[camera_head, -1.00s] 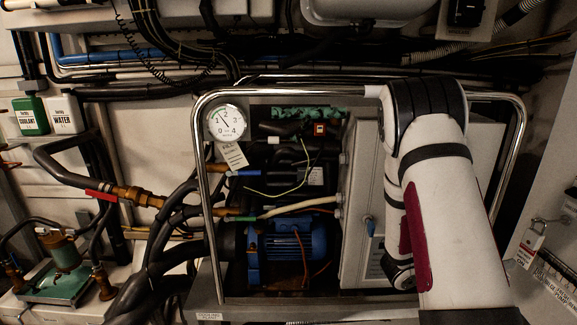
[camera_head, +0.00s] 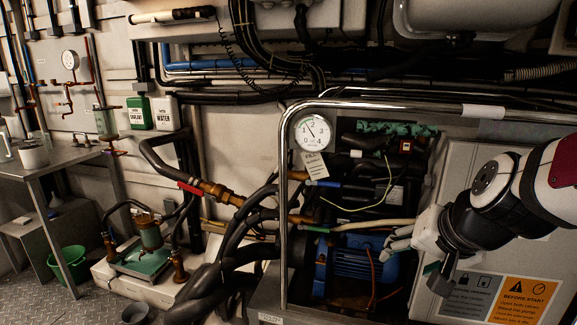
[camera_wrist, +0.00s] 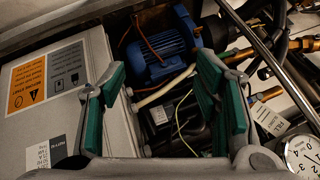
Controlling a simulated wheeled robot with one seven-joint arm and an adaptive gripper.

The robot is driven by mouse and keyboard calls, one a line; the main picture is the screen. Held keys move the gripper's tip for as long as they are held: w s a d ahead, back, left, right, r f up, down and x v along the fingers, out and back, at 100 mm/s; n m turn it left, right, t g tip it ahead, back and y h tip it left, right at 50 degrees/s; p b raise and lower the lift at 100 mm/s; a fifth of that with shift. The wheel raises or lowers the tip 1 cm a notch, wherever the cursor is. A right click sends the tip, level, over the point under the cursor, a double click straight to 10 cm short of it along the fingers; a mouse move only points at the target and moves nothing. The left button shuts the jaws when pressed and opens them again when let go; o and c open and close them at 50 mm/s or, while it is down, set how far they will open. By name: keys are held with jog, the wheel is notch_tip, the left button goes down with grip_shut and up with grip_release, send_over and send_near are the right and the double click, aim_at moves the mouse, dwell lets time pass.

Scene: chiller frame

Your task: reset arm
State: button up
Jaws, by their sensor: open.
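My gripper (camera_head: 410,260) is at the right in the head view, in front of the grey cabinet, with its fingers towards the left. In the wrist view my gripper (camera_wrist: 160,72) has its two green-padded fingers spread wide, with nothing between them. The blue motor (camera_head: 362,257) lies beyond the fingers inside the chiller frame, and it also shows in the wrist view (camera_wrist: 160,48). My arm comes in from the right edge and hides part of the cabinet.
A chrome rail (camera_head: 284,200) frames the front of the chiller. The grey cabinet (camera_head: 455,185) with warning labels stands right. A pressure gauge (camera_head: 312,132) is at the rail's upper left corner. Black hoses (camera_head: 225,262) bulge out left. A table (camera_head: 60,165) and green bucket (camera_head: 68,262) stand farther left.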

jog(key=s+a+r+n+g, duration=0.1)
jog(key=s+a+n+g, duration=0.15)
jog(key=s, duration=1.05)
jog(key=s+a+r+n+g, duration=0.1)
jog(key=s+n+g, duration=0.2)
jog(key=s, duration=0.9)
notch_tip(320, 180, up, 16)
jog(key=t+p, duration=0.2)
jog(key=p, duration=1.3)
jog(key=shift+w+d+f+h, duration=0.15)
jog(key=shift+h, duration=0.15)
jog(key=shift+t, duration=0.25)
